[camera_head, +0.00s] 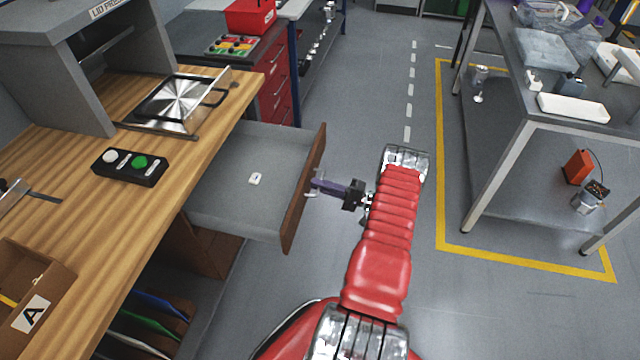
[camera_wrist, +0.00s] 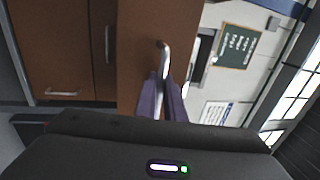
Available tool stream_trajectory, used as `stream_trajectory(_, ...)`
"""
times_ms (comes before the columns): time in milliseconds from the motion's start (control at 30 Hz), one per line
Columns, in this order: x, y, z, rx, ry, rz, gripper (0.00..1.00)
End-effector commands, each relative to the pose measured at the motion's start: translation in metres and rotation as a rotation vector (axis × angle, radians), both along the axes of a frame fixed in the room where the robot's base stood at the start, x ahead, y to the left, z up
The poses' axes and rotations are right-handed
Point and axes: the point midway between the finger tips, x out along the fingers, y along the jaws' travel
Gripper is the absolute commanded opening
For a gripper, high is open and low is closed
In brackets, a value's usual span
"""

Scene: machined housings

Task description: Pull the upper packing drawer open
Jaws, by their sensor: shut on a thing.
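The upper packing drawer (camera_head: 225,199) stands pulled out from under the wooden bench, with its grey inside showing. A small white item (camera_head: 255,179) lies on its floor. Its brown front (camera_head: 303,190) faces my arm, and the front (camera_wrist: 150,25) also shows in the wrist view. My gripper (camera_head: 318,186) is at the outer side of the front. In the wrist view its purple fingers (camera_wrist: 162,98) are shut on the metal bar handle (camera_wrist: 164,60). The fingers hide the handle's lower part.
The wooden bench (camera_head: 215,120) carries a button box (camera_head: 130,167) and a metal plate fixture (camera_head: 178,102). A brown lower front (camera_wrist: 60,45) with a handle shows in the wrist view. A metal table (camera_head: 535,115) stands at right. Grey floor lies clear right of my arm.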

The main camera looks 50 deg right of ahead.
Motion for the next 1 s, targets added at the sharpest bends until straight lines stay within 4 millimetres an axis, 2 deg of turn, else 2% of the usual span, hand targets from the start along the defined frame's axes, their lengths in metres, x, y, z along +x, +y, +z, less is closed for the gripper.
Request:
stream_trajectory(367,0.003,0.002,-0.003,-0.003,0.006,0.001,0.00)
stream_trajectory(400,0.003,0.002,-0.003,-0.003,0.006,0.001,0.12)
stream_trajectory(500,0.003,0.003,-0.002,-0.003,0.005,0.003,0.17)
stream_trajectory(767,0.003,0.003,-0.001,-0.002,0.003,0.006,0.17)
stream_trajectory(1000,-0.013,-0.007,-0.005,-0.003,0.003,0.004,0.17)
